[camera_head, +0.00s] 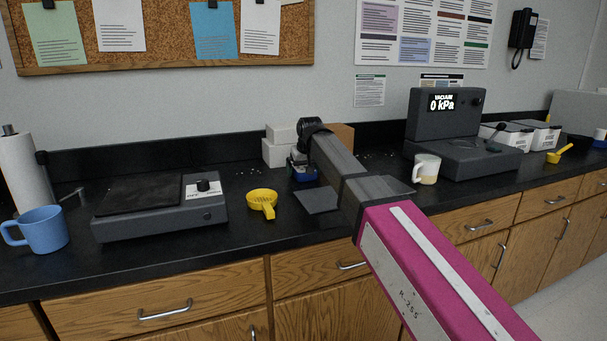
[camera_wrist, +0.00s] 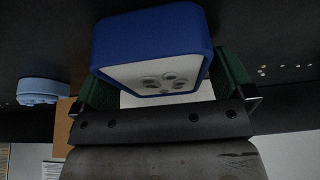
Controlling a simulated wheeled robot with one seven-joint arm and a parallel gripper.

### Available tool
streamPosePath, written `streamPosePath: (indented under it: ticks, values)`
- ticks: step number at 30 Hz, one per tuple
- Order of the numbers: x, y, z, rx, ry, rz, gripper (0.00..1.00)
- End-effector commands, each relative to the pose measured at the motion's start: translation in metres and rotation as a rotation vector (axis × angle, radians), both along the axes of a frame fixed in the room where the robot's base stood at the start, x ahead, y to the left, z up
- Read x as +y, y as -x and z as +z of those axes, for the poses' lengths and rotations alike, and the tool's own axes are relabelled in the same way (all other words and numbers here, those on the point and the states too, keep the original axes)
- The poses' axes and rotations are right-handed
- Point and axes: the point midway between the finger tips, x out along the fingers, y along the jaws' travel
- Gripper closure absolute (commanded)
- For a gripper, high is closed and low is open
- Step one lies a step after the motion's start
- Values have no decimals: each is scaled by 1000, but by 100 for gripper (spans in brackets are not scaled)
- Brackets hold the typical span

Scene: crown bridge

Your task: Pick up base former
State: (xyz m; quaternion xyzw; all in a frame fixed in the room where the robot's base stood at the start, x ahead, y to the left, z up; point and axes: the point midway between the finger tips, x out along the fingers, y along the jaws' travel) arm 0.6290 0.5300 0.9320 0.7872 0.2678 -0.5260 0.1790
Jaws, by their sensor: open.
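The base former looks to be the blue, rounded square piece (camera_wrist: 150,38) with a pale face bearing several small round marks. In the wrist view it fills the upper middle, between the two green finger pads of my gripper (camera_wrist: 168,80). The jaws are open around it; whether a pad touches it, I cannot tell. In the head view, the blue base former (camera_head: 304,175) stands on the black counter, partly hidden by my gripper and wrist.
White boxes (camera_head: 277,152) and a brown box (camera_head: 343,135) stand behind my gripper. A yellow scoop (camera_head: 262,201) and a grey machine (camera_head: 150,225) are to the left. A white mug (camera_head: 426,171) and the vacuum unit (camera_head: 440,125) are to the right.

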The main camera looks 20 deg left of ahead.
Motion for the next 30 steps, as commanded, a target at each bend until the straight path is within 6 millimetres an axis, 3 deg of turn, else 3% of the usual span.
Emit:
streamPosePath:
  ticks: [11, 15, 30]
  values:
    - [0, 0, -3, 0, 0, 0, 3]
    - [0, 0, -3, 0, 0, 0, 49]
    - [0, 0, 6, -2, -1, 0, 50]
